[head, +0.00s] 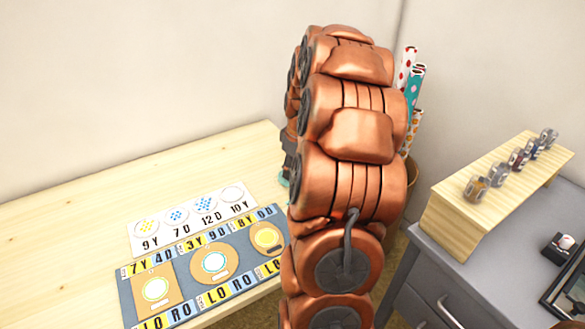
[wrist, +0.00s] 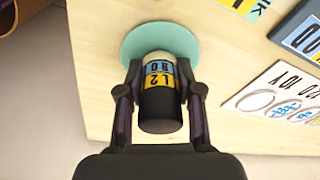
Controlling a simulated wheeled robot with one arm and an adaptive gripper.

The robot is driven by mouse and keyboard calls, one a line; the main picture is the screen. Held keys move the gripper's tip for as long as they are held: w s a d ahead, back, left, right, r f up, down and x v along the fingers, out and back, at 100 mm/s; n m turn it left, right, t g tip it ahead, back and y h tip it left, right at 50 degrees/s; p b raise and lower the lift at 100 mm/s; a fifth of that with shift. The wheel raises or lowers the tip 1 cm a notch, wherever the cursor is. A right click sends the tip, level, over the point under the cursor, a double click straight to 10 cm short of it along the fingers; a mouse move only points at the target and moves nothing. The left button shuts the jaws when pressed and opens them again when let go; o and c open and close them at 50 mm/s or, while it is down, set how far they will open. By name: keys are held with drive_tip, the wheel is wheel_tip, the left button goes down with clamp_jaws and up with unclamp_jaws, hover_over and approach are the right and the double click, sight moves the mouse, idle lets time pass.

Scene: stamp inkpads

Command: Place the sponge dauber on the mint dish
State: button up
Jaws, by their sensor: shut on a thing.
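In the wrist view my gripper (wrist: 159,100) is shut on the sponge dauber (wrist: 160,108), a black cylinder with yellow and blue label bands and a pale sponge end. The sponge end points toward the mint dish (wrist: 185,35), a flat round mint-green disc on the wooden table. The dauber overlaps the dish's near part in this view; I cannot tell whether it touches. In the head view only a sliver of the mint dish (head: 284,181) shows beside my arm. My arm hides the gripper and the dauber there.
A blue-grey mat (head: 125,287) with round and square pads lies on the wooden table (head: 60,230), behind it a white card (head: 165,237) with dotted circles. A grey cabinet (head: 470,290) with a wooden riser (head: 450,222) stands right. Rolled papers (head: 414,90) stand in a bin behind my arm.

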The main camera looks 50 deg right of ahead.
drive_tip(key=shift+f, duration=0.2)
drive_tip(key=o, duration=1)
drive_tip(key=shift+c, duration=0.2)
drive_tip(key=shift+r, duration=0.2)
